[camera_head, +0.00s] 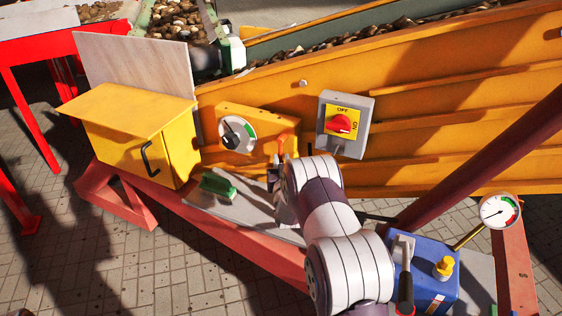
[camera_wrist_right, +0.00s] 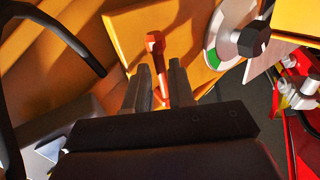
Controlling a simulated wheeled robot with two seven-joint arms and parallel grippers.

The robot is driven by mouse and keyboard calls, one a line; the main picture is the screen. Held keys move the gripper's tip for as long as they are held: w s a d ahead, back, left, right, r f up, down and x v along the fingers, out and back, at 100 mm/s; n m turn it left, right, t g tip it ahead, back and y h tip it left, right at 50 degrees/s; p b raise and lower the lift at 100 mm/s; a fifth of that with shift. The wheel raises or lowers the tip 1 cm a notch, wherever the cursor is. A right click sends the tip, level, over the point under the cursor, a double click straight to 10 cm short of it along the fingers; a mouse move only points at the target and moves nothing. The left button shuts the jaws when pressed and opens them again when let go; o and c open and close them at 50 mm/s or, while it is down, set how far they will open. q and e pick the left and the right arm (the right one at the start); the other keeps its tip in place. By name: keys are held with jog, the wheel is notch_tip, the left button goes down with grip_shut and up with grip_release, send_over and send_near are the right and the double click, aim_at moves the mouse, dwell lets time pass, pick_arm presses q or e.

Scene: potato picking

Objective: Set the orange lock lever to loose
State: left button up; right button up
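The orange lock lever (camera_head: 282,144) stands on the yellow panel right of the dial in the head view. In the right wrist view the lever (camera_wrist_right: 156,58) is a thin orange rod with a thicker head. My right gripper (camera_wrist_right: 161,82) has its two dark fingers apart, one on each side of the lever's shaft. Small gaps seem to show; contact cannot be told. In the head view my right arm hides most of this gripper. The dial (camera_head: 236,134), with a black knob and a green sector, also shows in the right wrist view (camera_wrist_right: 217,52). My left gripper is out of view.
A grey switch box (camera_head: 326,122) with a red knob is right of the lever. A yellow box (camera_head: 135,125) with a black handle stands left. A green block (camera_head: 218,184) lies on the ledge below. A blue tank (camera_head: 428,285) and a gauge (camera_head: 499,211) are lower right.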

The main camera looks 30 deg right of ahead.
jog(key=shift+x, duration=0.95)
jog(key=shift+c, duration=0.3)
grip_shut()
